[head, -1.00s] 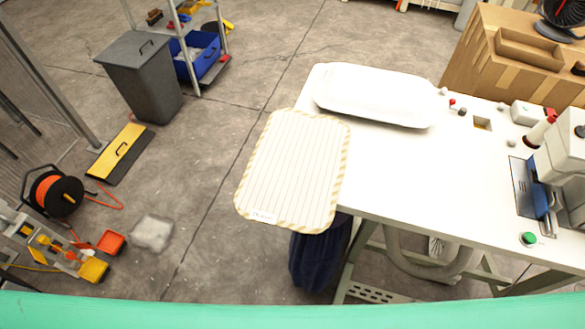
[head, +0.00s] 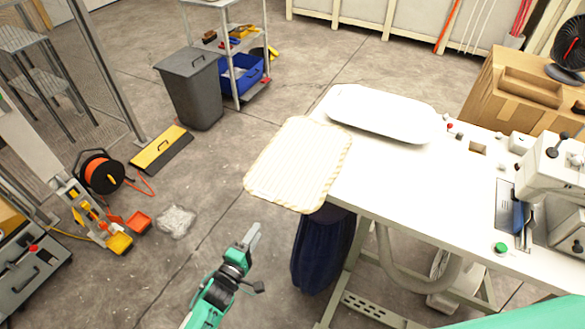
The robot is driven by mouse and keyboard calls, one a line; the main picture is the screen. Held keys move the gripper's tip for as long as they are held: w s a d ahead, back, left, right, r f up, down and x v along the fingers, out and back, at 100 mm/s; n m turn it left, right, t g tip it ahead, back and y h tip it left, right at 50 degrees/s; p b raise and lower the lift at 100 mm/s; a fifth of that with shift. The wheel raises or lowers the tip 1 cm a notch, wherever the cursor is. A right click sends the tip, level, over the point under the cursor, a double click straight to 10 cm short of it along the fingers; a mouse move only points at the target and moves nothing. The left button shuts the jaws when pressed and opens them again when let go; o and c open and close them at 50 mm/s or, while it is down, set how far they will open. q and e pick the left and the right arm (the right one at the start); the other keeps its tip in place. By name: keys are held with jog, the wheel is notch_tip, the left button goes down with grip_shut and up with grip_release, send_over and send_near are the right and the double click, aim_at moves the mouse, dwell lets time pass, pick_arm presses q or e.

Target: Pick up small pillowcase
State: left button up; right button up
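The small pillowcase (head: 299,164), cream with pale stripes and a patterned border, lies flat at the left end of the white table (head: 400,185). Part of it sticks out past the table's left edge. My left gripper (head: 252,240) is below and to the left of the pillowcase in the head view, apart from it and over the floor. Its fingers point up toward the pillowcase, and nothing shows held in it. I cannot tell whether its fingers are apart. My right gripper is not in view.
A white pillow-shaped object (head: 380,112) lies at the table's back. A dark blue bag (head: 318,250) hangs below the table's left end. A machine (head: 550,175) stands at the right. A grey bin (head: 190,90) and an orange cable reel (head: 100,172) stand on the floor at the left.

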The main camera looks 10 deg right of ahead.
aim_at(275, 201)
pick_arm(q)
jog(key=shift+r+b+x, duration=0.15)
jog(key=shift+b+x, duration=1)
jog(key=shift+x, duration=2.1)
jog(key=shift+r+b+x, duration=0.15)
jog(key=shift+b+x, duration=1)
jog(key=shift+x, duration=2.1)
jog(key=shift+d, duration=0.1)
jog(key=c, duration=0.8)
grip_shut()
